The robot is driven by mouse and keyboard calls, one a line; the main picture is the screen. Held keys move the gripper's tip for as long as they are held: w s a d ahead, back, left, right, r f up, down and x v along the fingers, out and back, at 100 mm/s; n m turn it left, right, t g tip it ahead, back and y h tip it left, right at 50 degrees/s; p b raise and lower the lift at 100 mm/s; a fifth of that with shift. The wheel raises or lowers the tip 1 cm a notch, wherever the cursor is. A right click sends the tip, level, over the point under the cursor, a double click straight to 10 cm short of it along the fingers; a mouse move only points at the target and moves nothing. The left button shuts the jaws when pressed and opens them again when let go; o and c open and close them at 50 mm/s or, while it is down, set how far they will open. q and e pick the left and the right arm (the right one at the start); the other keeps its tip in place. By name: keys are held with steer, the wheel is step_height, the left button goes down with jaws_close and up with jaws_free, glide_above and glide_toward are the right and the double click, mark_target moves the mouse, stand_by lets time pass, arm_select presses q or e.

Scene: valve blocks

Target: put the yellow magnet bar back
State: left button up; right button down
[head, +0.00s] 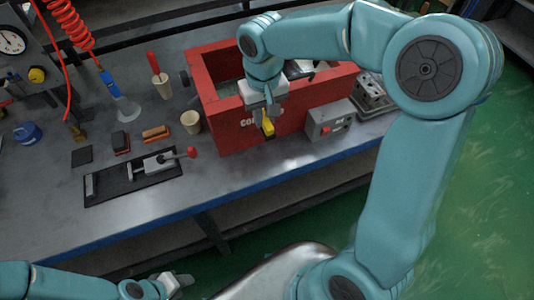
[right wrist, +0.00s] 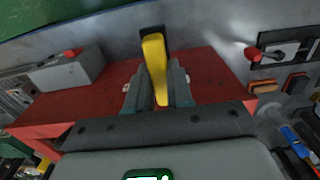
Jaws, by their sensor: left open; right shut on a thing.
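The yellow magnet bar (head: 267,127) hangs in front of the red box's (head: 222,122) front wall. It also shows in the right wrist view (right wrist: 155,62), with a black part at its far end. My right gripper (head: 264,112) is shut on the bar; in the right wrist view its two fingers (right wrist: 158,92) stand on either side of it. Whether the bar touches the red box, I cannot tell. My left gripper (head: 176,284) is open and empty, low in the head view, in front of the bench and away from it.
The bench's front strip is clear.

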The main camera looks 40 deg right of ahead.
mark_target(265, 129)
step_height(265, 129, down, 17)
steer(key=shift+f, duration=0.15)
steer(key=shift+s, duration=0.1)
steer(key=shift+f, duration=0.15)
steer(key=c, duration=1)
jaws_free()
step_height(265, 129, up, 12)
steer(key=shift+r, duration=0.25)
